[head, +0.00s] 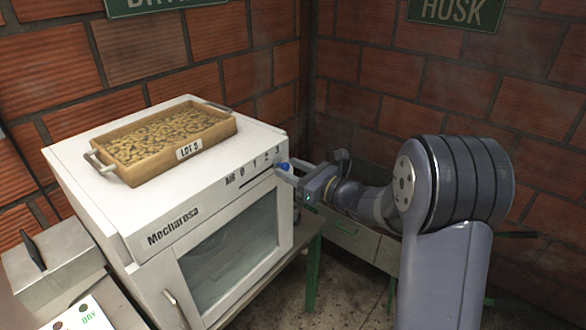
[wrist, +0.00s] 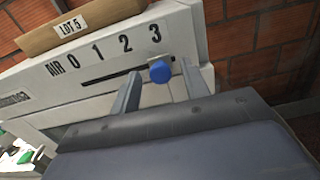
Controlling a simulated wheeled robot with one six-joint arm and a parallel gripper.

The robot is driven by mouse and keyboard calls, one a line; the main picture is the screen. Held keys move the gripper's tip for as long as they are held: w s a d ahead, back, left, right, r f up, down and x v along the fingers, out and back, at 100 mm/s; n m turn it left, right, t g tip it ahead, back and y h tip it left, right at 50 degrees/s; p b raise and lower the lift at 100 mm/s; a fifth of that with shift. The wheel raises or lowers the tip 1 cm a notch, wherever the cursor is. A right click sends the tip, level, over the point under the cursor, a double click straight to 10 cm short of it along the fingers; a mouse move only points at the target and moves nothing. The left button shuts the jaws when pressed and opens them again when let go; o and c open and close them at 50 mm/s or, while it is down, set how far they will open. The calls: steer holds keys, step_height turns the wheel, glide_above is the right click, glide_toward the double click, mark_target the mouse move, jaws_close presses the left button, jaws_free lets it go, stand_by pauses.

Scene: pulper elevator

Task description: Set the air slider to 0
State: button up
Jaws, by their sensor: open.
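The air slider's blue knob (wrist: 160,72) sits at the right end of its dark slot, below the 3 on the white machine (head: 180,210). It also shows in the head view (head: 284,167) at the machine's front right edge. The slot (wrist: 112,76) runs left from the knob under the AIR label and the marks 0, 1, 2, 3. My gripper (wrist: 160,70) is open, with one finger to the left of the knob and one to the right. In the head view my gripper (head: 297,172) is right at the knob. Contact between fingers and knob cannot be told.
A wooden tray of beans (head: 168,141) labelled LOT 5 lies on top of the machine. The machine's glass door (head: 232,262) is below the slider. A drawered bench (head: 350,235) stands behind my arm. Brick walls close the corner.

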jaws_close()
stand_by(0.4)
